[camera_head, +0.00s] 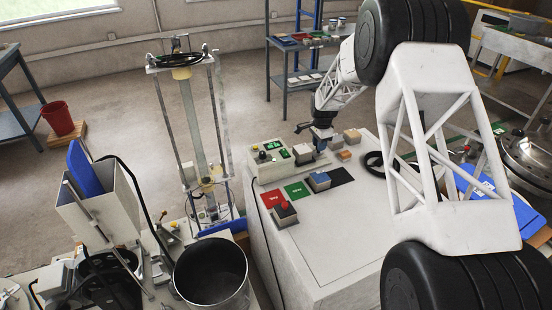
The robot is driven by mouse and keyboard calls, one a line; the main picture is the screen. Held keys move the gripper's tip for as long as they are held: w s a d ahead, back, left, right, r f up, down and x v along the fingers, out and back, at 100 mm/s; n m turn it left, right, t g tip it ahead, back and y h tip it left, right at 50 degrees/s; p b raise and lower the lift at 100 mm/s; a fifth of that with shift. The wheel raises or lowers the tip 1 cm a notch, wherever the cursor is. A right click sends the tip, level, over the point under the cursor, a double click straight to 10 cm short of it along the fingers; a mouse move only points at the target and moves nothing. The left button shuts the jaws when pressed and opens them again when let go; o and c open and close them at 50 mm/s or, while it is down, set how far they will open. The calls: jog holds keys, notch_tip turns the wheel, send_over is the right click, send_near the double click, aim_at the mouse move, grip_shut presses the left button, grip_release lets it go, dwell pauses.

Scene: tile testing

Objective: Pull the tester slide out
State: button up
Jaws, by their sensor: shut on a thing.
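The tester (272,163) is a low beige box with green displays and knobs, on top of the pale cabinet at the centre. A grey block (303,153) sits at its right end. My gripper (321,146) points down at this right end, just right of the grey block. Its fingers are shut on a small part there, which appears to be the tester slide. The fingers and the block hide most of the slide, so I cannot tell how far out it is.
Red (273,198), green (297,190) and black (340,177) squares lie on the cabinet top (335,215). Two more blocks sit right of my gripper. A metal pot (212,272) stands at lower left.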

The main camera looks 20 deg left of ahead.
jog(key=o, duration=0.8)
jog(key=shift+d, duration=0.1)
jog(key=shift+r, duration=0.1)
jog(key=shift+r, duration=2.95)
